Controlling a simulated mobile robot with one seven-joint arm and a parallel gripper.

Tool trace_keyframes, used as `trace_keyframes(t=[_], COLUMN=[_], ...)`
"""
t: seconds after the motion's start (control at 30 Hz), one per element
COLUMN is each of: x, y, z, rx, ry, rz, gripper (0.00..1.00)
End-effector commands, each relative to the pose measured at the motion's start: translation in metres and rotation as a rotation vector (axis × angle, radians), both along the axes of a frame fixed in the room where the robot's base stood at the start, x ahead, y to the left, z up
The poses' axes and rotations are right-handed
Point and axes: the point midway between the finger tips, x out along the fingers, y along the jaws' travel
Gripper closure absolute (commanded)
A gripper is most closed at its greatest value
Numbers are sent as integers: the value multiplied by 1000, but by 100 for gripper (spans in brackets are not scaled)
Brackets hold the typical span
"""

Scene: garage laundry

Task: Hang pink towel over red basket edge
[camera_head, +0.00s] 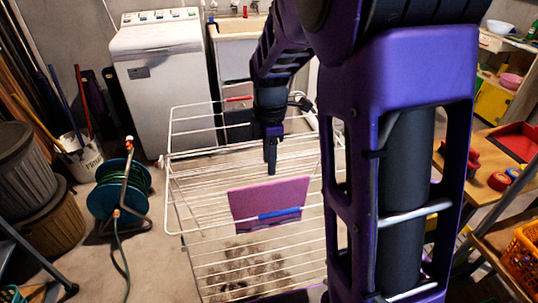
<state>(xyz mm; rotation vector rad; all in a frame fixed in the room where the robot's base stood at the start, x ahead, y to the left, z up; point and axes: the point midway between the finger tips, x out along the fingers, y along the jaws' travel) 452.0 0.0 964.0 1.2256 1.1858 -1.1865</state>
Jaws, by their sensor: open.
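A flat pink towel (258,196) lies on the white wire drying rack (200,215). A blue strip (280,214) shows across its lower right part. My gripper (271,168) points down over the rack, just beyond the towel's far edge in the picture. It is open, with nothing seen between its fingers. I cannot tell its height above the wires. No basket is clearly red here: a red tray-like container (516,140) sits on the wooden table at the right, and an orange basket (524,262) stands at the lower right edge.
A white washing machine (158,62) and a sink (238,27) stand behind the rack. A blue hose reel (118,190), a white bucket (80,158) and wicker bins (42,215) are at left. A dark patterned patch (250,278) shows beneath the rack. My arm hides the rack's right side.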

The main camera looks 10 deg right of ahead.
Motion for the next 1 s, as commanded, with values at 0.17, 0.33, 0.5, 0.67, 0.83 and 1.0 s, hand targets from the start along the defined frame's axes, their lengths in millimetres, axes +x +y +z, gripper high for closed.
trace_keyframes(t=[0.17,0.33,0.5,0.67,0.83,1.0], x=[0,2,2,3,3,3], y=[0,0,0,0,0,0], z=[-27,-48,-66,-79,-88,-92], rx=[-1,-1,-1,-1,-1,0], ry=[1,-1,0,1,-1,-1], rz=[1,2,0,1,1,1], gripper=[59,59,59,59,59,59])
